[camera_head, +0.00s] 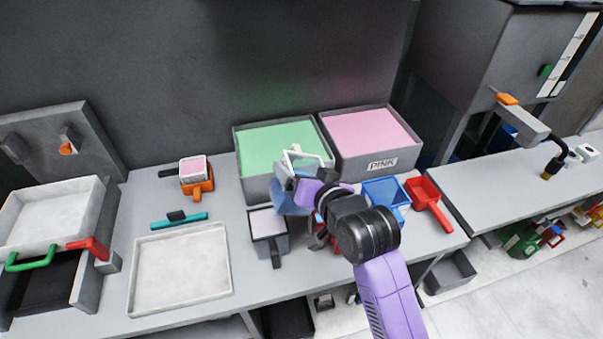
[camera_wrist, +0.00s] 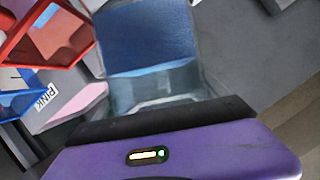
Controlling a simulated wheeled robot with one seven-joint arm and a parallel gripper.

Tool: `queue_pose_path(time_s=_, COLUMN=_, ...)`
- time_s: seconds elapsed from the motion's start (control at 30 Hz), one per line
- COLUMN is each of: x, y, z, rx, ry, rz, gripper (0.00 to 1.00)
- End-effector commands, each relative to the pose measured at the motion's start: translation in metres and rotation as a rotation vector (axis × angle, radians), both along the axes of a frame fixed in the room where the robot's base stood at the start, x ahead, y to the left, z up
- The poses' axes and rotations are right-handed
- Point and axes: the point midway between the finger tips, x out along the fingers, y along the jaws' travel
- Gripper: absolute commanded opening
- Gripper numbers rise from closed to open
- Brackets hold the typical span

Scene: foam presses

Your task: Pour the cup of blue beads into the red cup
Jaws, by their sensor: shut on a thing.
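My gripper (camera_head: 290,181) is shut on a clear cup with blue contents (camera_head: 291,198) and holds it in front of the green and pink trays. In the wrist view the clear cup (camera_wrist: 150,88) is right before the jaws, with a blue mass (camera_wrist: 150,35) filling its far part. The cup looks tilted; its exact angle is unclear. A red cup (camera_head: 424,188) with a handle stands on the table to the right of the gripper. Another red part (camera_head: 318,240) shows under my arm, mostly hidden.
A blue container (camera_head: 385,190) stands between my gripper and the red cup. A green-filled tray (camera_head: 243,172) and a pink-filled tray (camera_head: 345,168) are behind. A grey scoop (camera_head: 270,238) stands front left, beside a white tray (camera_head: 180,310). A press (camera_head: 80,140) is far left.

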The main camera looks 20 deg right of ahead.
Motion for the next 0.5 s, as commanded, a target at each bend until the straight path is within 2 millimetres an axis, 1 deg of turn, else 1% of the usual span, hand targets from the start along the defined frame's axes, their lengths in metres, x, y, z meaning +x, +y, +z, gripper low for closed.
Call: queue_pose_path(time_s=0.5, x=0.0002, y=0.0000, z=-0.0003, rx=0.108, ry=-0.002, rz=-0.001, gripper=0.34)
